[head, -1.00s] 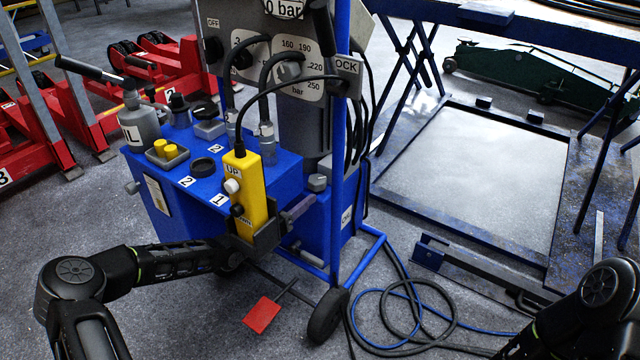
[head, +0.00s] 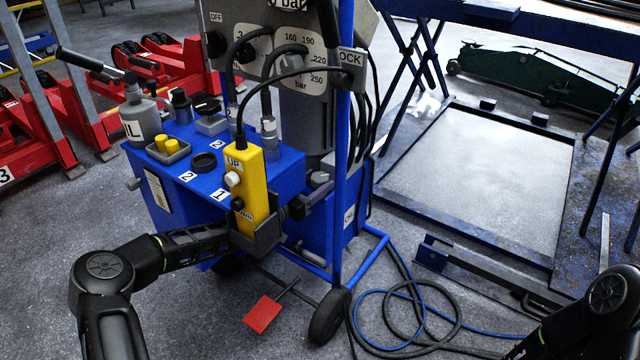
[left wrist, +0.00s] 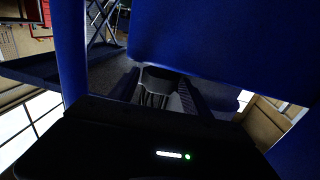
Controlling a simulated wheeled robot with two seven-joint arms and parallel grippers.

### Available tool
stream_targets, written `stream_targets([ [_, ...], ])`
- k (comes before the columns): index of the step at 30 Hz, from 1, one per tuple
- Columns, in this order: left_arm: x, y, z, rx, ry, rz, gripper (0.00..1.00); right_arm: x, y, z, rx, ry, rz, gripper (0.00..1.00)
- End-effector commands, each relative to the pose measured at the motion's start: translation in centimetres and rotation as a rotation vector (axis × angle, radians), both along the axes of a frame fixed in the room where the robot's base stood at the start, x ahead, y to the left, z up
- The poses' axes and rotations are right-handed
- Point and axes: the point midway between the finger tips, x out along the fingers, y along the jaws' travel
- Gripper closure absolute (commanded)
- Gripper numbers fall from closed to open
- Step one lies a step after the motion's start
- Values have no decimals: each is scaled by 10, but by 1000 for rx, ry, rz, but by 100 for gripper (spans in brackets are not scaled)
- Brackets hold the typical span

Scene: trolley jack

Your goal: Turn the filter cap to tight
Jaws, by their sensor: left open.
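A round black cap (head: 207,107) sits on a grey block on top of the blue trolley (head: 286,160); it may be the filter cap, but I cannot read a label naming it. A low black ring-shaped cap (head: 204,162) lies in front of it, by the "1" and "2" labels. My left gripper (head: 300,207) is low at the trolley's front side, partly hidden by the yellow pendant, apart from both caps. My right gripper is outside the views.
The yellow pendant (head: 249,185) hangs in front of the trolley on a black cable. A grey bottle (head: 140,118) and yellow caps (head: 167,145) stand on the trolley top. A blue post (head: 345,130), looped hoses (head: 405,320) and a red pedal (head: 263,314) are close by.

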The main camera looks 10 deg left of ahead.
Motion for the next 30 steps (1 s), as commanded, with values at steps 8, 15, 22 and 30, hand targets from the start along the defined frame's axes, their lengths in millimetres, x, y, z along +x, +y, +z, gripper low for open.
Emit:
stream_targets([
  [8, 16, -9, 0, -1, 0, 0, 43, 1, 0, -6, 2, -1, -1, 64],
  [15, 16, -8, 0, 0, 1, 1, 48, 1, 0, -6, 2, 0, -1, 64],
  [22, 16, -8, 0, 0, 1, 1, 66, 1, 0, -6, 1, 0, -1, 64],
  [30, 16, -8, 0, 0, 1, 1, 88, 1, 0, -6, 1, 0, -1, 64],
])
